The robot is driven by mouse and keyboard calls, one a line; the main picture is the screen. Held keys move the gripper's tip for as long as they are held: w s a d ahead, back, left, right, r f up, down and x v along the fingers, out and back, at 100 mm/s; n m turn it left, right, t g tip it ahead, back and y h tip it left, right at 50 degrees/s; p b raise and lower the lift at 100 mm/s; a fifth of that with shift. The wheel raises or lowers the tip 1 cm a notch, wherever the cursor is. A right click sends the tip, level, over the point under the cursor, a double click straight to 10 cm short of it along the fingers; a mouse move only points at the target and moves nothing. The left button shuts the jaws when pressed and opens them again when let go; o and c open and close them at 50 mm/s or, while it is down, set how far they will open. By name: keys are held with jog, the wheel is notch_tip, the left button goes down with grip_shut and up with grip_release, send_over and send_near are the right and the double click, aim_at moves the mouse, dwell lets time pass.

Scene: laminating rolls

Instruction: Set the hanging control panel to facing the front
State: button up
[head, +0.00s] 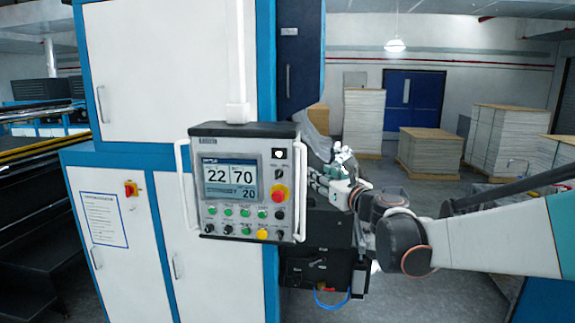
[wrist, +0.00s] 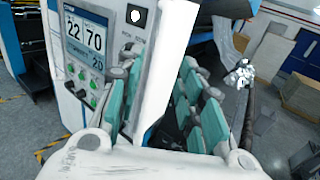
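The hanging control panel (head: 243,185) is a grey box with a screen, several buttons and a red knob on yellow. It hangs from a white post, and its face shows nearly square-on in the head view. It has white bar handles on both sides. My gripper (head: 322,178) is just right of the right handle (head: 298,190). In the wrist view, the teal-padded fingers of my gripper (wrist: 157,95) stand apart on both sides of the white handle (wrist: 168,50). Whether they touch it is unclear. The panel's screen (wrist: 85,40) shows at upper left.
A white and blue machine cabinet (head: 120,215) stands behind and left of the panel. A dark unit with a blue hose (head: 322,270) is below my gripper. Pallet stacks (head: 430,150) stand on open floor at the back right.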

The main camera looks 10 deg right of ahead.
aim_at(305, 168)
jog(key=p+x, duration=0.1)
jog(key=x, duration=0.9)
jog(key=shift+w+p, duration=0.25)
jog(key=shift+p, duration=0.15)
grip_shut()
